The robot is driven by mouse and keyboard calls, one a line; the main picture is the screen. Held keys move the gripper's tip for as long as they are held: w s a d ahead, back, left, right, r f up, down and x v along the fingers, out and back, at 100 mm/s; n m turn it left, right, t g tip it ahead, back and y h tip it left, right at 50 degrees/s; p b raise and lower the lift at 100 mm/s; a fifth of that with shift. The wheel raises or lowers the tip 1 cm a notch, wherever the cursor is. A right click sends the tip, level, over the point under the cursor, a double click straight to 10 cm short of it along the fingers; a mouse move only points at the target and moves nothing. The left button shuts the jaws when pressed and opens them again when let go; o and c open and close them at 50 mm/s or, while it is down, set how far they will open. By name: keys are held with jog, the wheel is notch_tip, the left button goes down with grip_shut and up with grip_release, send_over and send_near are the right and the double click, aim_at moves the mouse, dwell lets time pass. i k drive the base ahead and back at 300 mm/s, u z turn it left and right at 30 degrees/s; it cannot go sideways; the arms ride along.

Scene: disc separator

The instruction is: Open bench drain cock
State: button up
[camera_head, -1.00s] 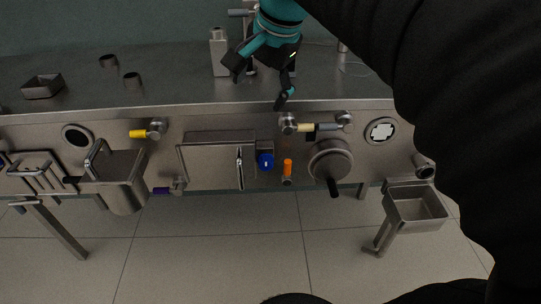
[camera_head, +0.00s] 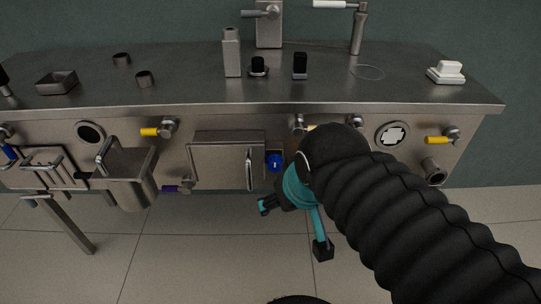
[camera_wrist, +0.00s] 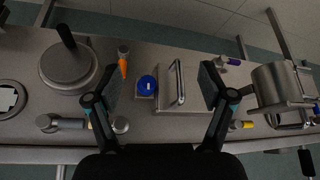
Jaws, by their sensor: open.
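My gripper (camera_head: 293,228) is open and empty, low in front of the bench's front panel; in the wrist view its fingers (camera_wrist: 160,85) are spread wide. I cannot tell which fitting is the drain cock. An orange-handled cock (camera_wrist: 122,68) shows in the wrist view, between the blue knob (camera_wrist: 147,85) and the round lidded pot; my arm hides it in the head view. A purple-handled cock (camera_head: 180,188) is low on the panel, left of the square door. Yellow-handled valves (camera_head: 150,131) (camera_head: 437,140) are higher up. The gripper touches none of these that I can see.
The square door (camera_head: 225,163) with its upright handle projects from the panel. A metal bucket (camera_head: 128,178) hangs at the left. The round pot (camera_wrist: 68,66) with a black handle projects near the orange cock. The floor below is clear apart from bench legs.

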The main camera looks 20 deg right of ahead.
aim_at(456, 140)
jog(key=z, duration=1.75)
jog(key=k, duration=1.25)
jog(key=z, duration=0.8)
jog(key=i, duration=1.25)
jog(key=u, duration=0.3)
